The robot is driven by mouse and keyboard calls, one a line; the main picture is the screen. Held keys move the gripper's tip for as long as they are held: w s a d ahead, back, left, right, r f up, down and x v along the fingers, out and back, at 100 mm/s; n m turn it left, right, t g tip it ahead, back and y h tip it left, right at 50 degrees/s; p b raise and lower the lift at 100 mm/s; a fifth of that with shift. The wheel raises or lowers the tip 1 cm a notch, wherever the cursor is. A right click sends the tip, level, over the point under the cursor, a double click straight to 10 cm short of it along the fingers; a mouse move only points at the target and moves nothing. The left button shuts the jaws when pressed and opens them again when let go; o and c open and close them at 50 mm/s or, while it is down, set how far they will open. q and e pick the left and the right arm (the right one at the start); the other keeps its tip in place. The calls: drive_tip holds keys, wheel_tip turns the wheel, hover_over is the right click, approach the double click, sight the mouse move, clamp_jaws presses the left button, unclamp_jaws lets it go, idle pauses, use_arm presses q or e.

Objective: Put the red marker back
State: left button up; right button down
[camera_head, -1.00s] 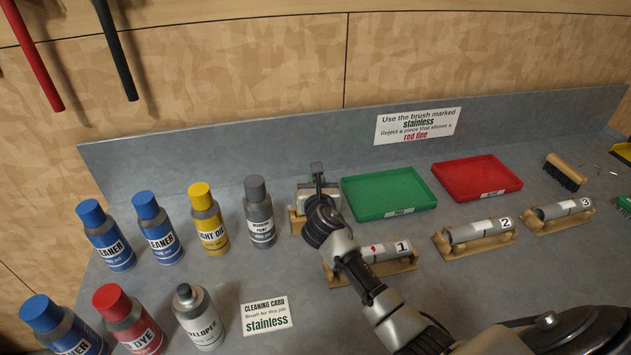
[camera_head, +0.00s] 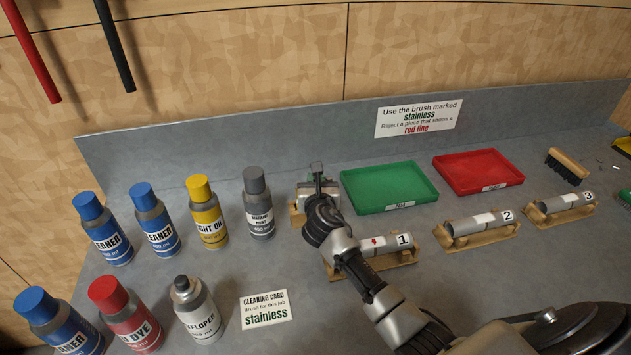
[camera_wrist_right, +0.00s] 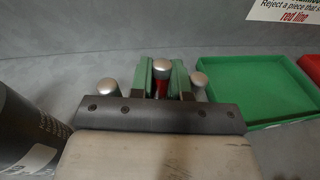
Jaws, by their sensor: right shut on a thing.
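My right gripper (camera_head: 317,172) is at the back of the bench, over a small wooden stand (camera_head: 296,216) and left of the green tray. In the right wrist view its green-padded jaws (camera_wrist_right: 162,76) are shut on the red marker (camera_wrist_right: 162,87), which has a rounded silver end and shows red below it. Two more silver-ended items show beside the jaws, one on the left (camera_wrist_right: 107,88) and one on the right (camera_wrist_right: 199,79). The marker's lower end is hidden, so I cannot tell whether it sits in the stand. My left gripper is not in view.
A grey masking paint bottle (camera_head: 258,207) stands just left of the gripper, with several other bottles farther left. The green tray (camera_head: 432,197) is close on the right, the red tray (camera_head: 515,180) beyond. Piece 1 on its cradle (camera_head: 408,258) lies in front.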

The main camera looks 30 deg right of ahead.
drive_tip(key=c, duration=1)
unclamp_jaws()
